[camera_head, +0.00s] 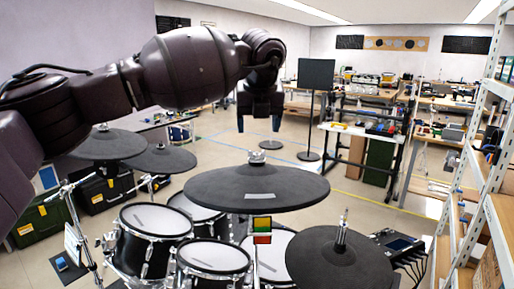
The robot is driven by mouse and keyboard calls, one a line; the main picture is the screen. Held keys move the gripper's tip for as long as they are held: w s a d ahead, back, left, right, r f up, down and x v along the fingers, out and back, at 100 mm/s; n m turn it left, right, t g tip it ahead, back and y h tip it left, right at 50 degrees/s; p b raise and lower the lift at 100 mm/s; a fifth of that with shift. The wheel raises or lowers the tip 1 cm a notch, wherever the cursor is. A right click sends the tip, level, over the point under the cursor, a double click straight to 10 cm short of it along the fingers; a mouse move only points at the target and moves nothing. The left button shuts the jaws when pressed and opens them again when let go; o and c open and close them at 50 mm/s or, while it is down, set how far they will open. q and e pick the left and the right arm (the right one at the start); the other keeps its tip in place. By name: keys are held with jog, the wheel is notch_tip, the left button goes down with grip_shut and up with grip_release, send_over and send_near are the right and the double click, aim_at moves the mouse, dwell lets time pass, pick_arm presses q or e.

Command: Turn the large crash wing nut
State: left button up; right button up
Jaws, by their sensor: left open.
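The large crash cymbal pad (257,188) is a wide dark disc in the middle of the view. Its wing nut (256,157) is a small silvery piece on top at the cymbal's centre. My left arm reaches in from the left across the top. My left gripper (259,122) points down and is open, with its fingers apart and nothing between them. In the picture it is above the wing nut, apart from it. My right gripper is not in view.
Smaller cymbal pads stand at the left (163,160) and the lower right (338,262). Mesh drum pads (156,221) sit below the large crash. A white shelf rack (477,150) stands along the right. A black music stand (316,75) is behind my gripper.

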aim_at(257, 155)
pick_arm(q)
jog(key=x, duration=0.7)
jog(key=shift+w+f, duration=0.35)
jog(key=shift+f, duration=0.3)
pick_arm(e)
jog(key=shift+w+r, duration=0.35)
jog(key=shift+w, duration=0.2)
pick_arm(q)
jog(key=c, duration=0.9)
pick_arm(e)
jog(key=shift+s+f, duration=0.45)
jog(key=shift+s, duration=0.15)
pick_arm(q)
jog(key=shift+a+m, duration=0.1)
jog(key=shift+m, duration=0.2)
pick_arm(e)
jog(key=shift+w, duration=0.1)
